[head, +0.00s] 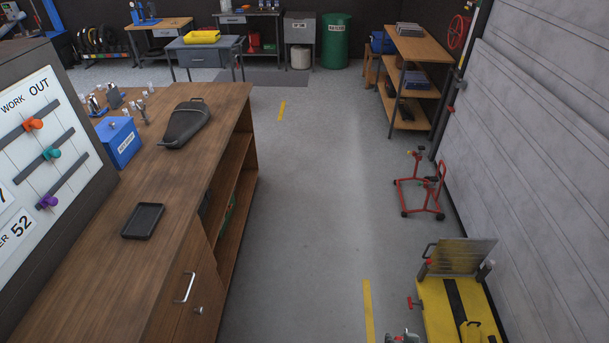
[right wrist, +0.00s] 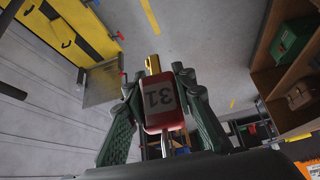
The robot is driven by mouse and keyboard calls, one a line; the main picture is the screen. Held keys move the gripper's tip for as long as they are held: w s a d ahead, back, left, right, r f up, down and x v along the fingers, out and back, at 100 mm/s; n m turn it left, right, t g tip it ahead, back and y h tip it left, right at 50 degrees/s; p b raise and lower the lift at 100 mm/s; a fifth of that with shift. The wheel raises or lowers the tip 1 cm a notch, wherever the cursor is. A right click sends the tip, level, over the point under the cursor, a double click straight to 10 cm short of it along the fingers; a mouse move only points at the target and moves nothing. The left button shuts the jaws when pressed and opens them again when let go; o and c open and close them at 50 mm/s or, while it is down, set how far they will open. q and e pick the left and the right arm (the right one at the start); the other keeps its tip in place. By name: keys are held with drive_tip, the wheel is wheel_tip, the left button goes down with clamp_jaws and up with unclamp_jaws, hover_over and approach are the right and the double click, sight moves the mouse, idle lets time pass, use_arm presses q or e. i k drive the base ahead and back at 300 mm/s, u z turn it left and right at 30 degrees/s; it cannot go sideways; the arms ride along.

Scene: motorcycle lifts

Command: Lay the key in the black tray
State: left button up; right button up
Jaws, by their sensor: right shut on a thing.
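The black tray (head: 143,221) lies flat and empty on the wooden counter, in the left part of the head view. My right gripper (right wrist: 158,78) is shut on the key (right wrist: 160,102) in the right wrist view. My left gripper is in neither view.
On the counter (head: 165,240) stand a blue box (head: 119,142), a dark motorcycle seat (head: 186,122) and a board with coloured sliders (head: 40,150). A yellow lift (head: 455,305) and a red stand (head: 420,187) are by the right wall. The aisle floor between is clear.

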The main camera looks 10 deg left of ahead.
sight(143, 222)
drive_tip(key=i, duration=1.4)
drive_tip(key=u, duration=2.9)
